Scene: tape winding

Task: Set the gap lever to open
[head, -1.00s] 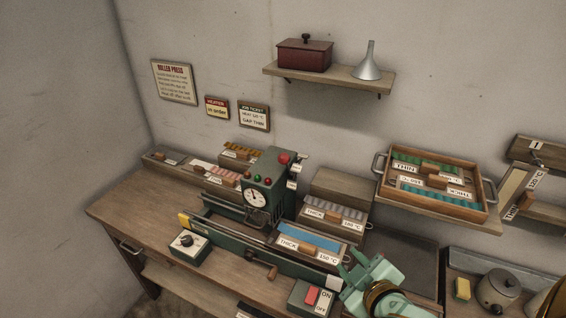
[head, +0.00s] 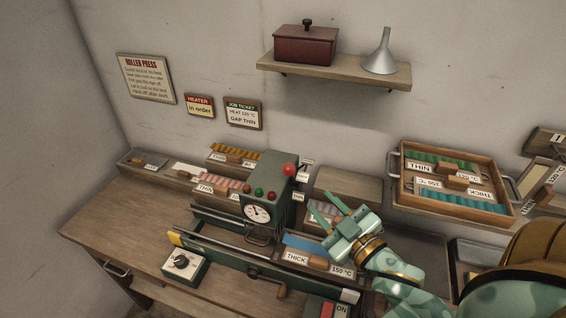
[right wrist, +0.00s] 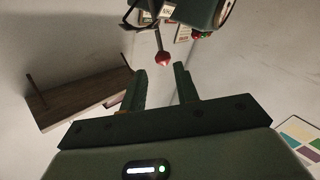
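The green roller press (head: 268,192) stands on the bench with a round dial on its front. A lever with a red ball knob (head: 289,168) sticks out near its top right. Small labels (head: 298,196) run down that side, too small to read surely. My right gripper (head: 327,204) is open and empty, to the right of the press and below the red knob. In the right wrist view the red knob (right wrist: 162,58) hangs on a thin rod just beyond my two parted fingers (right wrist: 160,74), roughly between them, apparently not touching. My left gripper is out of view.
A tray marked THICK 150 °C (head: 320,261) lies under my right arm. A heater knob box (head: 184,264) stands at the front left. A job ticket (head: 243,113) on the wall reads HEAT 120 °C, GAP THIN. A wooden shelf (head: 340,75) hangs above.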

